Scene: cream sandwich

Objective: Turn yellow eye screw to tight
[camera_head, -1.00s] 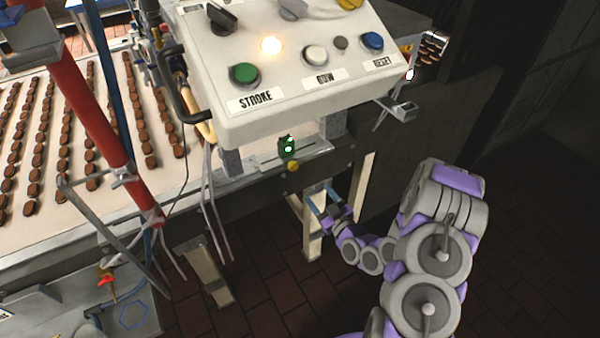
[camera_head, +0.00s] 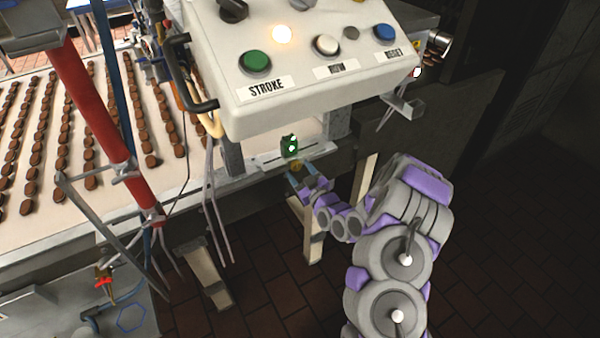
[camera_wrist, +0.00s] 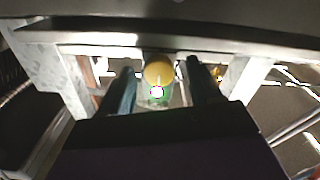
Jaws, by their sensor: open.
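The yellow eye screw (camera_wrist: 158,72) shows in the wrist view as a round yellow knob between my two open fingers. In the head view the eye screw (camera_head: 297,166) is small, on the front edge of the conveyor frame below the green sensor (camera_head: 289,146). My gripper (camera_wrist: 157,88) is open, with one finger on each side of the screw and gaps visible. In the head view my gripper (camera_head: 296,173) is right at the screw and partly covers it. Whether any finger touches the screw cannot be seen.
The white control panel (camera_head: 300,92) with coloured buttons hangs just above the sensor and screw. The conveyor (camera_head: 110,190) with rows of brown biscuits lies to the left. A red post (camera_head: 95,110) stands at the left. The dark tiled floor is open at the right.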

